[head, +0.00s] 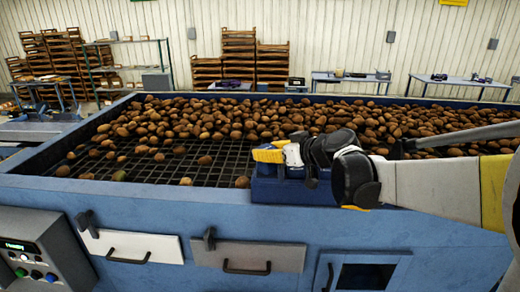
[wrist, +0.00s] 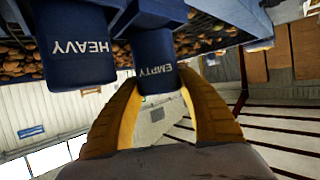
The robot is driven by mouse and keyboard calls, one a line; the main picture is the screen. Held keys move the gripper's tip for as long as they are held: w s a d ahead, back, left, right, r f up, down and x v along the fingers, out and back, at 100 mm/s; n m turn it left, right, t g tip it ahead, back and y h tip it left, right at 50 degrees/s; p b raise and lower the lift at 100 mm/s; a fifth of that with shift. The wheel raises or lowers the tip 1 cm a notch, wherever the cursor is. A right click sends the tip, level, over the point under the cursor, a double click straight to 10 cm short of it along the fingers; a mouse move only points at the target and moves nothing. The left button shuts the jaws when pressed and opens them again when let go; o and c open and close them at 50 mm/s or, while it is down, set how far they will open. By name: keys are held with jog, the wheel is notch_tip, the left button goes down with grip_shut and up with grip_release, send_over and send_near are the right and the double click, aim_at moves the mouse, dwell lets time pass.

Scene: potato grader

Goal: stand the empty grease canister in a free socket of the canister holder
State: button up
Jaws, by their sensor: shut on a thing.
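My gripper (head: 268,154) is above a blue block on the grader's near rim, which looks like the canister holder (head: 295,192). In the wrist view, which is upside down, the yellow fingers of my gripper (wrist: 158,78) are shut on a dark blue canister with a white EMPTY label, the empty grease canister (wrist: 153,52). One finger lies on each side of it. A similar canister labelled HEAVY (wrist: 75,45) stands beside it. The empty canister's lower end is at the picture's top edge, and I cannot tell whether it sits in a socket.
The blue potato grader (head: 200,210) has a dark mesh deck with many potatoes (head: 250,118). A control box (head: 30,255) stands at the front left. Wooden crates (head: 240,60) and work tables (head: 350,78) are along the far wall.

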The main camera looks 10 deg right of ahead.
jog(key=shift+w+f+b, duration=0.1)
jog(key=shift+f+b, duration=0.25)
jog(key=shift+f, duration=0.15)
jog(key=o, duration=1.2)
jog(key=shift+c, duration=0.2)
jog(key=shift+r, duration=0.1)
jog(key=shift+r+p, duration=0.2)
jog(key=shift+p, duration=0.1)
jog(key=r+b+v, duration=0.1)
jog(key=v, duration=1.1)
jog(key=s+a+f+m+g+h, duration=0.2)
jog(key=s+f+h, duration=0.1)
jog(key=s+f, duration=0.5)
jog(key=s+a+f+m+g+h, duration=0.3)
jog(key=s+f, duration=0.6)
jog(key=s, duration=0.3)
